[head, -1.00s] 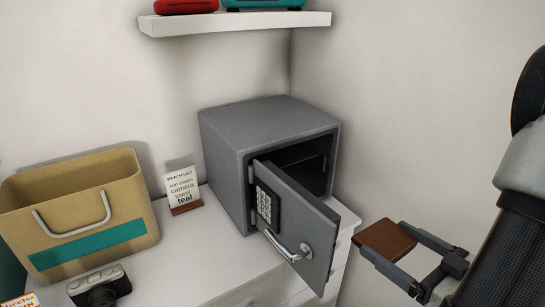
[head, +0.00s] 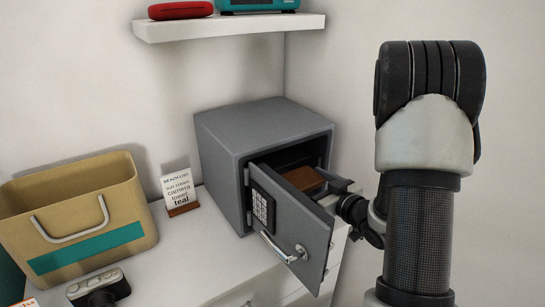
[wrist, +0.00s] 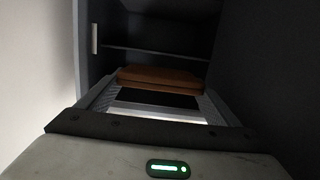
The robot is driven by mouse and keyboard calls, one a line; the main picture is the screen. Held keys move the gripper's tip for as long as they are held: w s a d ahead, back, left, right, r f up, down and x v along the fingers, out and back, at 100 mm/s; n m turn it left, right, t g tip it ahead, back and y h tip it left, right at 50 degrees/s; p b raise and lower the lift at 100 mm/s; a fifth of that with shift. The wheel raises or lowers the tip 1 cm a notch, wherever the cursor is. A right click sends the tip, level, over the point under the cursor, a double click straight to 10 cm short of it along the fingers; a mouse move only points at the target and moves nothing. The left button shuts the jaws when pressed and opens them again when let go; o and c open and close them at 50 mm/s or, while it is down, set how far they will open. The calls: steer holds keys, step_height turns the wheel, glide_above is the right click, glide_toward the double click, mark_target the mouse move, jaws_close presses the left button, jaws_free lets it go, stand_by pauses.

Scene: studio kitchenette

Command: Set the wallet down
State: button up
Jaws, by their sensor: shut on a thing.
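The brown wallet (head: 302,178) is at the mouth of the open grey safe (head: 262,118), behind the safe's door (head: 288,228). My gripper (wrist: 158,92) is shut on the wallet, which lies flat between the fingertips in the wrist view (wrist: 160,78). In the head view my gripper (head: 318,186) is partly hidden by the door. The wrist view shows the dark safe interior (wrist: 150,30) with a shelf edge beyond the wallet. I cannot tell whether the wallet touches the safe floor.
The safe stands on a white dresser (head: 185,250). The half-open door with its handle stands close to my gripper. A tan bag (head: 90,190), a small list card (head: 178,188) and a camera (head: 98,288) are to the left. A wall shelf (head: 235,28) hangs above.

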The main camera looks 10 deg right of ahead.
steer(key=p, duration=0.1)
glide_toward(272, 163)
steer(key=w+a+r, duration=0.2)
steer(key=w, duration=0.3)
steer(key=x, duration=0.4)
steer(key=shift+w+a+r, duration=0.2)
steer(key=shift+w+r, duration=0.05)
steer(key=shift+s+f, duration=0.1)
steer(key=shift+f, duration=0.5)
steer(key=shift+d, duration=0.1)
steer(key=shift+f+b, duration=0.2)
steer(key=shift+b, duration=0.2)
steer(key=o, duration=1)
steer(key=shift+o, duration=0.2)
steer(key=shift+r, duration=0.1)
